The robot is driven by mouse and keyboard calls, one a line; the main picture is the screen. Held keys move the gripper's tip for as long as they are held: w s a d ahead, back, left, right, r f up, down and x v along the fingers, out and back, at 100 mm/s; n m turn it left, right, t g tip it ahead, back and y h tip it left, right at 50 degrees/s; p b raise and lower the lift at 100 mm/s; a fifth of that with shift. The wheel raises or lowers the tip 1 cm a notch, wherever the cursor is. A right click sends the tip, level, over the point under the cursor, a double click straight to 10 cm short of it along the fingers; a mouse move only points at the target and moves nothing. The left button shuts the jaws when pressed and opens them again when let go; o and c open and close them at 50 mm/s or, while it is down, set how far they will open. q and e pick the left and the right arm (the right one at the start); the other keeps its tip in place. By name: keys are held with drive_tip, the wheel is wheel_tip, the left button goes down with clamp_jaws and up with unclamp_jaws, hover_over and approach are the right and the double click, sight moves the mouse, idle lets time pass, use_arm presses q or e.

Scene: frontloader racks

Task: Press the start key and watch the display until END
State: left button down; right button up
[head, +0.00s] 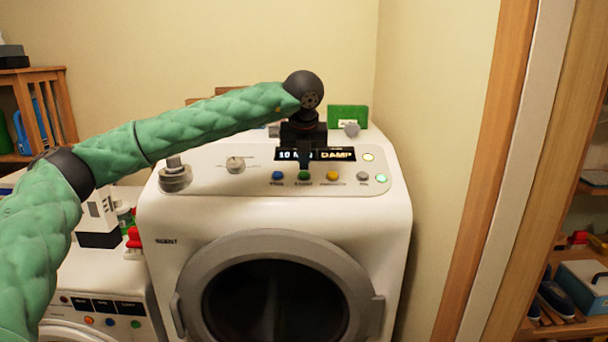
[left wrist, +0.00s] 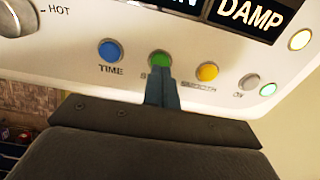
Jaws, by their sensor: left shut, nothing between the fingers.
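The white front-loading machine (head: 160,215) has a sloped control panel (head: 220,182). Its display (head: 338,154) reads "10", a partly hidden word, and "DAMP"; "DAMP" also shows in the left wrist view (left wrist: 250,14). The green start key (head: 304,176) sits below the display, between the blue TIME key (head: 278,176) and a yellow key (head: 332,176). My left gripper (head: 305,164) is shut and empty, its fingertips at the green key. In the left wrist view the fingertips (left wrist: 161,88) overlap the key's lower edge (left wrist: 159,59); I cannot tell whether they touch it.
A grey key (head: 362,176) and lit indicators (head: 381,178) are at the panel's right. A green box (head: 347,116) stands behind on top. A second machine (head: 105,285) is at left, a wooden door frame (head: 485,170) at right.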

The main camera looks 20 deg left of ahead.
use_arm(q)
drive_tip(key=shift+b+x, duration=1.1)
drive_tip(key=shift+x, duration=0.05)
idle(0.4)
drive_tip(key=shift+r, duration=0.1)
drive_tip(key=shift+v, duration=3)
